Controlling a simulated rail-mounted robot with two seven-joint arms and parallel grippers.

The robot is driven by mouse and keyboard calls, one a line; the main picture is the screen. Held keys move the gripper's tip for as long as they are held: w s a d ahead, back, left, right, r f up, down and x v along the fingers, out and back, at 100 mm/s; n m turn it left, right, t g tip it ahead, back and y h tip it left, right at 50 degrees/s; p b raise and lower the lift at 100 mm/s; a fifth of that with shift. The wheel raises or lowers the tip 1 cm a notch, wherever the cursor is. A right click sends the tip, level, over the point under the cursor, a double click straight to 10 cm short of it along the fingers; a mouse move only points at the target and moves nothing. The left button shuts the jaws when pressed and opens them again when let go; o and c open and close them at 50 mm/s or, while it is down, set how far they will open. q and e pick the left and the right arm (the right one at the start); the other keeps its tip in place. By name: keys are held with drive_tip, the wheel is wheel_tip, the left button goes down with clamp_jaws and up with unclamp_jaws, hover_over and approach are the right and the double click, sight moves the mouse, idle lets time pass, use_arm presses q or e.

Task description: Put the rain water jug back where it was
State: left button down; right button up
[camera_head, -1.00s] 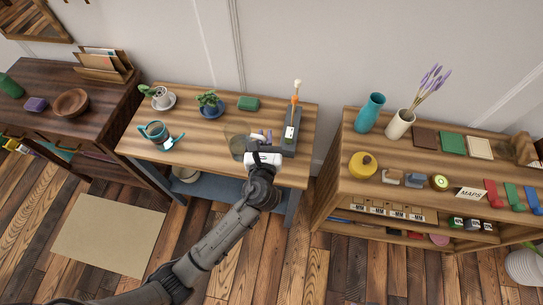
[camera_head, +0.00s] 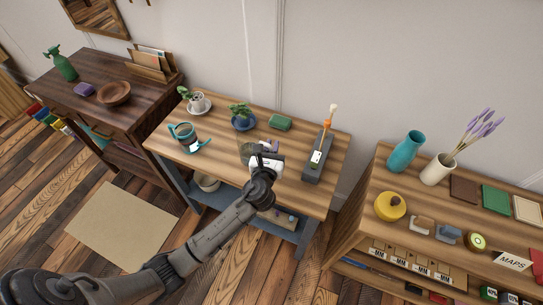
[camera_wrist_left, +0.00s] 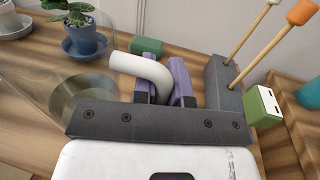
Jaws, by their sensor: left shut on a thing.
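The rain water jug (camera_head: 246,152) is a clear see-through vessel over the middle table. Its body also shows at the left of the left wrist view (camera_wrist_left: 83,98), with a white curved handle (camera_wrist_left: 140,68). My left gripper (camera_head: 262,150) is at the jug's right side, its purple-padded fingers (camera_wrist_left: 168,82) shut on the handle. Part of the jug is hidden behind the gripper. I cannot tell whether its base touches the tabletop. My right gripper is in neither view.
A dark cabinet stands left; a shelf stands right.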

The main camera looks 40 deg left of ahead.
use_arm(q)
drive_tip(key=shift+a+f, duration=0.15)
drive_tip(key=shift+f+b, duration=1.3)
drive_tip(key=shift+f, duration=0.7)
drive_tip(key=shift+r, duration=0.1)
drive_tip(key=c, duration=1.6)
unclamp_jaws()
drive_tip(key=shift+f, duration=0.2)
drive_tip(key=o, duration=0.5)
drive_tip(key=shift+c, duration=0.2)
drive_tip(key=shift+r, duration=0.1)
